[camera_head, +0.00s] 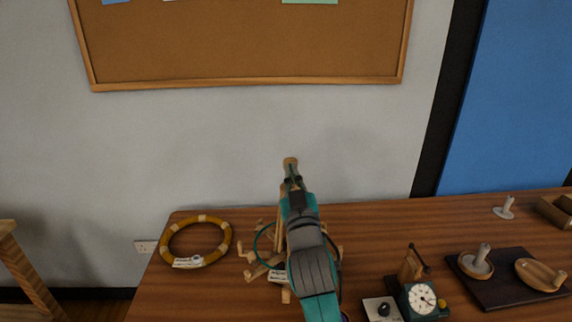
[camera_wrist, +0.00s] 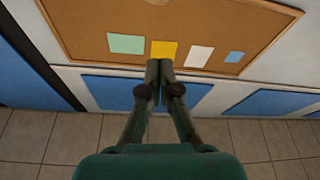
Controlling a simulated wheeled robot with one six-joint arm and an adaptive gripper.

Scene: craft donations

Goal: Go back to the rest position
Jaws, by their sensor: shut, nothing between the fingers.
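My gripper (camera_head: 293,180) is raised at the end of my teal arm, over the back of the wooden table (camera_head: 215,290) in the head view. In the wrist view, the two dark fingers of my gripper (camera_wrist: 160,70) are together with nothing between them. A wooden peg stand (camera_head: 252,271) stands on the table behind my arm, which hides much of it. A tan post top shows just above my fingertips; I cannot tell whether they touch it.
A yellow ring (camera_head: 168,246) with pale bands lies left of the stand. A cork board (camera_head: 240,45) hangs on the wall behind.

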